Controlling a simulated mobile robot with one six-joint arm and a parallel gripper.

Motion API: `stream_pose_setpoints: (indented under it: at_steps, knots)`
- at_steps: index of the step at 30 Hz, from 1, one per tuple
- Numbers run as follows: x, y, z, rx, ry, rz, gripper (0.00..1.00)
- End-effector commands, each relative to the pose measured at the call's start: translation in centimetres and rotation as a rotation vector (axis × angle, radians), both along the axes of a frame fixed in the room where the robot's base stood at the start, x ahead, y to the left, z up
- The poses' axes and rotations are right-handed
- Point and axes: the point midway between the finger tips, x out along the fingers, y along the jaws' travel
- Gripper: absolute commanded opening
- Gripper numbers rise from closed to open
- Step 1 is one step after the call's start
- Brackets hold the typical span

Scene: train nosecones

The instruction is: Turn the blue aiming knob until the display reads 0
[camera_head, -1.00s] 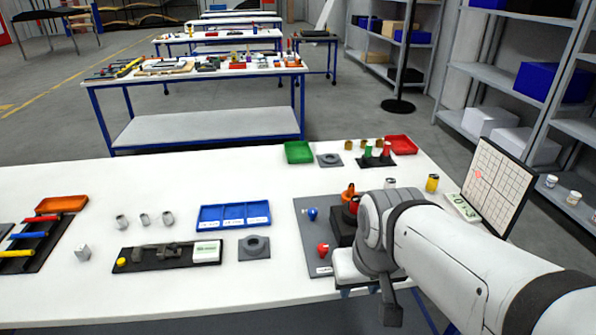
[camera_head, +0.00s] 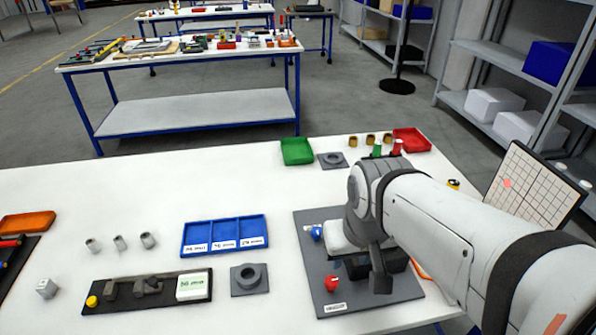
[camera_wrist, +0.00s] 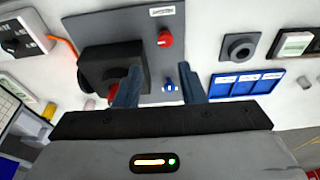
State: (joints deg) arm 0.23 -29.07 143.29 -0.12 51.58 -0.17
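The blue aiming knob (camera_head: 316,233) sits on a grey plate (camera_head: 307,262) on the white table. In the wrist view the blue knob (camera_wrist: 169,87) shows in the gap between my fingers, nearer the right finger. My gripper (camera_wrist: 160,80) is open, with a finger on either side of the knob's outline. I cannot tell whether either finger touches it.
A red knob (camera_head: 331,284) is on the same plate. A black block (camera_wrist: 112,65) stands close to my left finger in the wrist view. A grid board (camera_head: 530,185) with a reddish spot stands at right. A blue tray (camera_head: 224,236) and grey ring block (camera_head: 249,279) lie left of the plate.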

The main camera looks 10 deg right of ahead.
Motion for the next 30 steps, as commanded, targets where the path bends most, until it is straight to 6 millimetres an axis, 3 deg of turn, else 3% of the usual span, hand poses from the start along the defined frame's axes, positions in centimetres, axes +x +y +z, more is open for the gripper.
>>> stream_pose_setpoints:
  at_steps: [8,14,17,22,30]
  knots:
    - [0.0,0.0,0.0,0.0,-0.001,0.0,0.36]
    - [1.0,0.0,0.5,-0.012,0.024,0.029,0.5]
    - [2.9,0.4,1.1,-0.037,0.071,0.091,0.5]
    - [7.9,0.6,1.6,-0.095,0.186,0.232,0.5]
    - [15.9,1.4,-0.7,-0.179,0.381,0.478,0.5]
